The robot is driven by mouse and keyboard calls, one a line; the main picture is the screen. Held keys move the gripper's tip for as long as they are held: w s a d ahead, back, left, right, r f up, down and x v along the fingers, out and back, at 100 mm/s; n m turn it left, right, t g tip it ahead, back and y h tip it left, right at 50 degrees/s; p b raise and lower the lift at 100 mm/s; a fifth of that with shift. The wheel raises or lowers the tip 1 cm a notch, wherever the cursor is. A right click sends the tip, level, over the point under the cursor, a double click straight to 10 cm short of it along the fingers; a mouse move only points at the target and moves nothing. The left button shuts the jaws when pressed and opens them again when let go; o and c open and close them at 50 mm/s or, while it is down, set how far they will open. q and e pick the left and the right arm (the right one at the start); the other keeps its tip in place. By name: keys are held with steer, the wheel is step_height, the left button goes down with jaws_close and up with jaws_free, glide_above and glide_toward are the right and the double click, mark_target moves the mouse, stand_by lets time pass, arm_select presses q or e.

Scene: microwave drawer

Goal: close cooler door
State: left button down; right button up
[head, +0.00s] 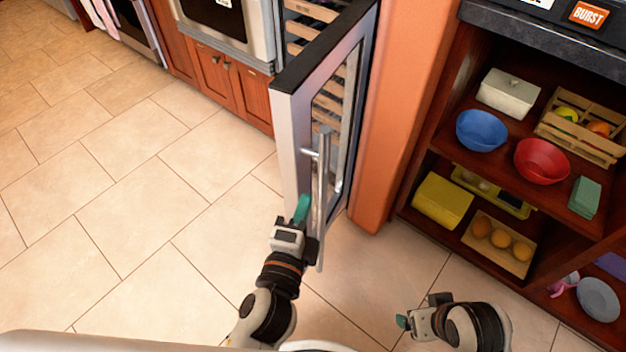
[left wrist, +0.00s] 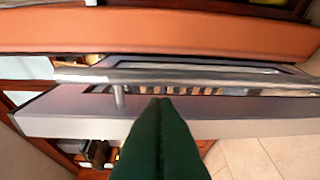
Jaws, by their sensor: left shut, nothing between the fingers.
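The cooler door (head: 289,150) stands open, swung out from the cooler, with a glass pane and a long metal bar handle (head: 322,190). In the left wrist view the handle (left wrist: 200,76) runs across the door (left wrist: 60,115). My left gripper (head: 303,208) is shut and empty, its green fingertips beside the lower part of the handle; I cannot tell whether they touch the door. Its shut fingers (left wrist: 160,140) point at the door in the left wrist view. My right gripper (head: 403,322) is low at the front right, away from the door; its finger opening is unclear.
An orange-brown panel (head: 400,110) stands right of the door. Open shelves with a blue bowl (head: 482,130), a red bowl (head: 541,160) and a crate (head: 585,130) are at the right. Wooden cabinets (head: 230,85) are behind the door. The tiled floor (head: 130,210) at left is clear.

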arm_select(q)
steer(key=w+d+r, duration=0.1)
steer(key=w+r, duration=0.1)
steer(key=w, duration=0.7)
steer(key=shift+w+t, duration=0.3)
arm_select(e)
steer(key=shift+s+r, duration=0.1)
steer(key=shift+r, duration=0.4)
arm_select(q)
steer(key=shift+a, duration=0.1)
arm_select(e)
steer(key=shift+r, duration=0.1)
